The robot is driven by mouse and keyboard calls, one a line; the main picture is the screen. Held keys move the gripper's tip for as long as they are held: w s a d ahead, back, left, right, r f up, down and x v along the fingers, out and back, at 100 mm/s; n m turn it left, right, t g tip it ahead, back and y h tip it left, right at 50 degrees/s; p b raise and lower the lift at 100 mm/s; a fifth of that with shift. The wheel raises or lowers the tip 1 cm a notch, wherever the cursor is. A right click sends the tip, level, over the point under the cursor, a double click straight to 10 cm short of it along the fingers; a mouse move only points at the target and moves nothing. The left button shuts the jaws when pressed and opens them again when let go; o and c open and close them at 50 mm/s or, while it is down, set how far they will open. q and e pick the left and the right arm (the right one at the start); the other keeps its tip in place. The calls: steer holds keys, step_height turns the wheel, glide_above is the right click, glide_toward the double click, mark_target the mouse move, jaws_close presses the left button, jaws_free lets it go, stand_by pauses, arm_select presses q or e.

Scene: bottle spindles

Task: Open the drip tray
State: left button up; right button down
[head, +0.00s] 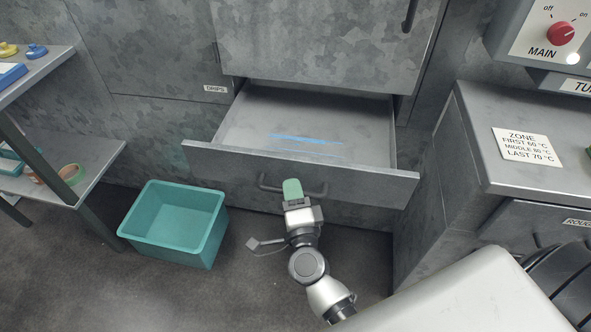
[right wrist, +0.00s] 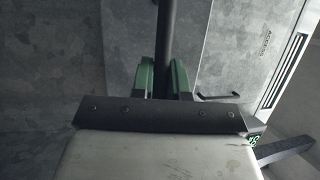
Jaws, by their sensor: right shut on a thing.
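The drip tray (head: 250,125) is a grey metal drawer low in the cabinet. It stands pulled out, with its inside showing and a blue streak on its floor. A dark bar handle (head: 318,190) runs across its front. My right gripper (head: 292,188), with green fingers, is shut on this handle. In the right wrist view the handle (right wrist: 165,40) runs between the two green fingers of the right gripper (right wrist: 162,78). My left gripper is in neither view.
A teal bin (head: 175,225) stands on the floor left of the drawer. A shelf rack (head: 75,185) is at the far left. A grey cabinet (head: 510,150) with a zone label stands close at the right. Floor between bin and arm is clear.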

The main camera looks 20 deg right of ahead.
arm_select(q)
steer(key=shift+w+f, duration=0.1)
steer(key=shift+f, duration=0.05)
arm_select(e)
steer(key=shift+s+a, duration=0.4)
steer(key=shift+s, duration=0.15)
steer(key=c, duration=1.4)
jaws_free()
steer(key=shift+s, duration=0.1)
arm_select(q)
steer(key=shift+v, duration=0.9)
arm_select(e)
steer(key=v, duration=1)
steer(key=shift+s, duration=0.3)
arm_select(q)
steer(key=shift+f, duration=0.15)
arm_select(e)
steer(key=shift+a+f, duration=0.1)
